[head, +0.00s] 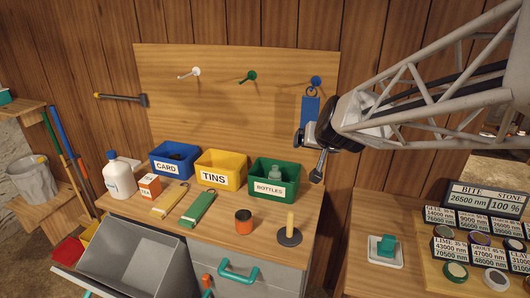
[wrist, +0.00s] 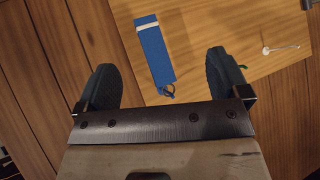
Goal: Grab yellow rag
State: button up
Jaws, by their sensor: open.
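The yellow rag (head: 169,201) is a long, flat folded strip. It lies on the wooden bench top, left of a similar green rag (head: 198,208) and in front of the blue box. A blue rag (head: 310,112) hangs by a ring from the blue peg on the wooden board. My gripper (head: 309,159) is up in front of the board's right edge, just below the blue rag, far to the right of the yellow rag. In the wrist view my gripper (wrist: 163,80) is open, with the blue rag (wrist: 154,52) seen between its fingers. The yellow rag is not in the wrist view.
Blue CARD (head: 174,165), yellow TINS (head: 220,176) and green BOTTLES (head: 274,188) boxes stand behind the rags. A white bottle (head: 119,177) and TEA box (head: 150,186) are left; an orange tin (head: 244,226) and upright-handled tool (head: 290,236) right. A grey bin (head: 140,268) is in front.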

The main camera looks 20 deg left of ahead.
jog(key=w+a+f+t, duration=0.1)
jog(key=w+a, duration=0.2)
jog(key=a, duration=0.3)
jog(key=w+a+f+t+y, duration=0.1)
jog(key=w+a, duration=0.1)
jog(key=a, duration=0.4)
jog(key=w+a+f+t, duration=0.1)
jog(key=w+a+f, duration=0.15)
jog(key=a, duration=0.25)
jog(key=w+a+f+t, duration=0.1)
jog(key=a+f, duration=0.3)
jog(key=a, duration=0.6)
jog(key=a+f+t, duration=0.1)
jog(key=a+f, duration=0.3)
jog(key=a, duration=0.5)
jog(key=s+a+f+m+t+h, duration=0.1)
jog(key=s+a+f, duration=0.3)
jog(key=a+f, duration=0.25)
jog(key=s+a+f+m+t+h, duration=0.1)
jog(key=s+a+f+t+h, duration=0.1)
jog(key=s+a+f, duration=0.35)
jog(key=s+a+f+h, duration=0.1)
jog(key=s+a+f, duration=0.3)
jog(key=s+f, duration=0.2)
jog(key=s+a+f+t+h, duration=0.1)
jog(key=s+a+f, duration=0.3)
jog(key=s+f, duration=0.2)
jog(key=shift+a+f+m+h, duration=0.3)
jog(key=shift+f+m+h, duration=0.1)
jog(key=shift+f, duration=0.35)
